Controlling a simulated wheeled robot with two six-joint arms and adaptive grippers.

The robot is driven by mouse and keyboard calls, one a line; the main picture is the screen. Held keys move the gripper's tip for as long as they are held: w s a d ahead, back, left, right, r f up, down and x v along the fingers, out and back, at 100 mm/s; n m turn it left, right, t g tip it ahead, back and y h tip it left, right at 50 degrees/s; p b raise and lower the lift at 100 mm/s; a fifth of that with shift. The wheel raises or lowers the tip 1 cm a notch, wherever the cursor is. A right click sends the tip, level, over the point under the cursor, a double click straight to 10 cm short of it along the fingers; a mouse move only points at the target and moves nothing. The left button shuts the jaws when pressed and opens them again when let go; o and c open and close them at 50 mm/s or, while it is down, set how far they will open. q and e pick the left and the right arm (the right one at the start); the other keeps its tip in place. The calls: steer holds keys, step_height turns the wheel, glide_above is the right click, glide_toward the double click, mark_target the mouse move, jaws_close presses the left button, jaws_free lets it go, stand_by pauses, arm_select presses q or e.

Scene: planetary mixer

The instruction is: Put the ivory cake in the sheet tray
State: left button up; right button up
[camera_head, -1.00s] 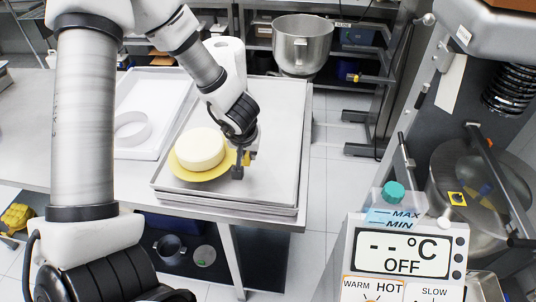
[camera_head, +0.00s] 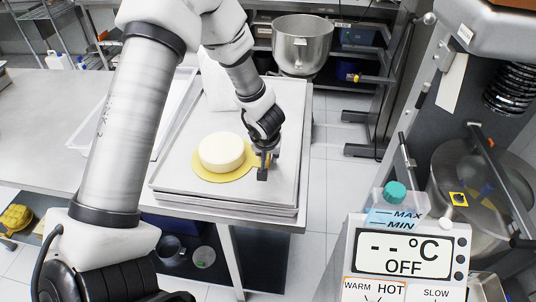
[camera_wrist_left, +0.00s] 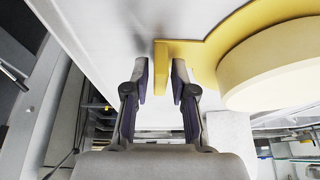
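The ivory cake (camera_head: 221,151), a low round disc, sits on a yellow board (camera_head: 208,175) with a handle tab pointing right. The board is over the floor of the sheet tray (camera_head: 179,192) and appears to lie flat on it. In the left wrist view the cake (camera_wrist_left: 275,75) is at the right and the board's tab (camera_wrist_left: 161,75) stands between the two fingers. My left gripper (camera_head: 264,168) is at the tab, right of the cake. Its fingers (camera_wrist_left: 160,82) are open, with a small gap on each side of the tab. My right gripper is not in view.
The tray stands at the right end of a steel table (camera_head: 50,115). A white tray (camera_head: 82,140) lies left of it, partly behind my arm. A steel mixing bowl (camera_head: 302,45) is beyond the table. A temperature display (camera_head: 402,252) is at front right.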

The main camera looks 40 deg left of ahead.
arm_select(q)
steer(key=shift+r, duration=0.15)
steer(key=p+v, duration=0.4)
steer(key=v, duration=0.8)
steer(key=shift+w, duration=0.15)
